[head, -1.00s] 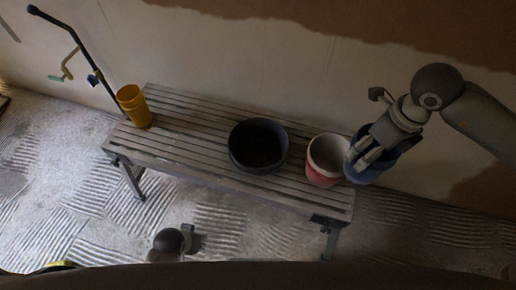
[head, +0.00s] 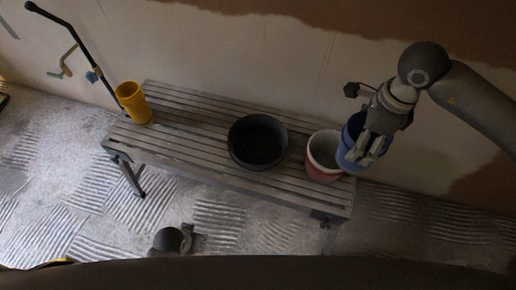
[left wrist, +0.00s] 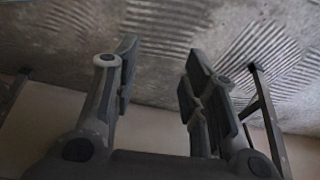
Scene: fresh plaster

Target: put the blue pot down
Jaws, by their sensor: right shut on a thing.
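The blue pot (head: 349,152) is at the right end of the slatted bench in the head view. My right gripper (head: 370,150) is shut on it, with fingers over its right side. The pot overlaps the right edge of a red and white pot (head: 322,168) in the picture; I cannot tell whether they touch, or whether the blue pot's base rests on the bench. My left gripper (left wrist: 158,85) is open and empty in the left wrist view, above the floor; only a small part of that arm shows low in the head view.
The bench (head: 200,140) stands along the wall. A black tub (head: 258,142) sits mid-bench and a yellow cup (head: 133,103) at its left end. A black rod with a tap-like fitting (head: 65,62) is behind the left end. Slats between cup and tub are clear.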

